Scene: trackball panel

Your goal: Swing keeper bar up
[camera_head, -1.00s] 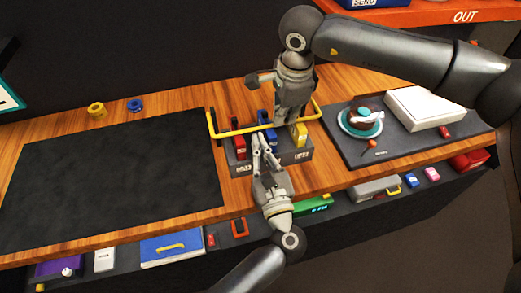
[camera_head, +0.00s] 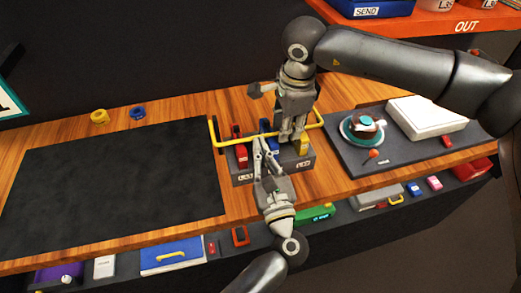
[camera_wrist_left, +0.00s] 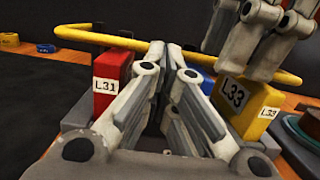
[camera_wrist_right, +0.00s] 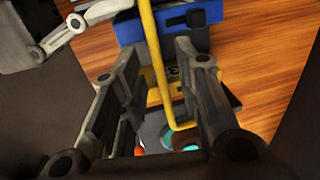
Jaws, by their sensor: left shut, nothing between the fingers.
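In the left wrist view the red one reads L31 (camera_wrist_left: 112,83) and the yellow one L33 (camera_wrist_left: 246,103). My left gripper (camera_head: 258,143) is shut and empty in front of the block, between red and yellow. My right gripper (camera_head: 290,138) points down over the block's right part. In the right wrist view its fingers (camera_wrist_right: 157,55) are apart, with the bar (camera_wrist_right: 160,70) passing between them.
A dark mat (camera_head: 110,185) covers the left of the wooden table, with yellow (camera_head: 99,116) and blue (camera_head: 137,112) rings behind it. To the right, a dark tray (camera_head: 345,157) holds a teal round item (camera_head: 361,128) and a white box (camera_head: 427,120). A lower shelf holds several small items.

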